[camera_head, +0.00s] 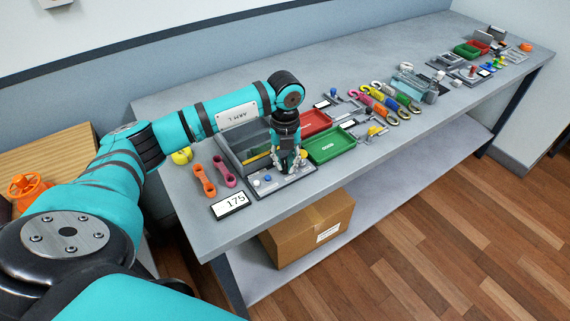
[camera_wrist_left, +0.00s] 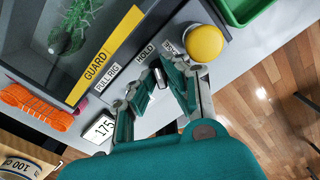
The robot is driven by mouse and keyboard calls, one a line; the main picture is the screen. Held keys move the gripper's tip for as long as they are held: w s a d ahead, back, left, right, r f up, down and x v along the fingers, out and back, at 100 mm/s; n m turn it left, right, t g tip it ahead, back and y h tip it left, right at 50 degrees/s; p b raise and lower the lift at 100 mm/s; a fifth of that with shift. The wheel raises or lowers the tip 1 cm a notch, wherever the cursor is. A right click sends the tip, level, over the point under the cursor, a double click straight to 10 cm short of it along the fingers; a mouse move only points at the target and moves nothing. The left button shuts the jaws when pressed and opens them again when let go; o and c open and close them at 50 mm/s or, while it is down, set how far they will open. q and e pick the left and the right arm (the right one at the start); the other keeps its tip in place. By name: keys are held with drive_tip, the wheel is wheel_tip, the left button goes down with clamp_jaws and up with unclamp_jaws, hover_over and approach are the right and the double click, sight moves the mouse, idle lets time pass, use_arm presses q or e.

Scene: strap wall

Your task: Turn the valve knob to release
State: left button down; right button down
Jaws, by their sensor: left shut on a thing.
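My left gripper (camera_head: 291,163) is over the control panel (camera_head: 274,184) at the near edge of the bench. In the left wrist view my left gripper (camera_wrist_left: 160,78) is shut on a small silver-grey piece, which looks like the valve knob (camera_wrist_left: 158,74). The fingers hide most of the knob, so its exact turn cannot be told. A yellow round button (camera_wrist_left: 202,42) is just right of the fingers. A display (camera_head: 230,204) reads 175. My right gripper is not in view.
A grey guarded bin (camera_head: 240,157) stands directly behind the panel, with a green tray (camera_head: 331,146) to its right. Orange and pink links (camera_head: 204,180) lie left. Straps, trays and fittings fill the bench further right. A cardboard box (camera_head: 310,228) is on the shelf below.

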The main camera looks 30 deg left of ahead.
sight(285, 163)
use_arm(q)
drive_tip(key=m+b, duration=0.3)
drive_tip(key=m, duration=0.3)
drive_tip(key=m+b, duration=0.1)
drive_tip(key=m, duration=0.2)
drive_tip(key=shift+m, duration=0.3)
drive_tip(key=shift+m+b, duration=0.55)
drive_tip(key=shift+m, duration=0.65)
drive_tip(key=shift+r, duration=0.1)
drive_tip(key=c, duration=1.4)
unclamp_jaws()
wheel_tip(285, 163, up, 12)
drive_tip(key=shift+f, duration=0.1)
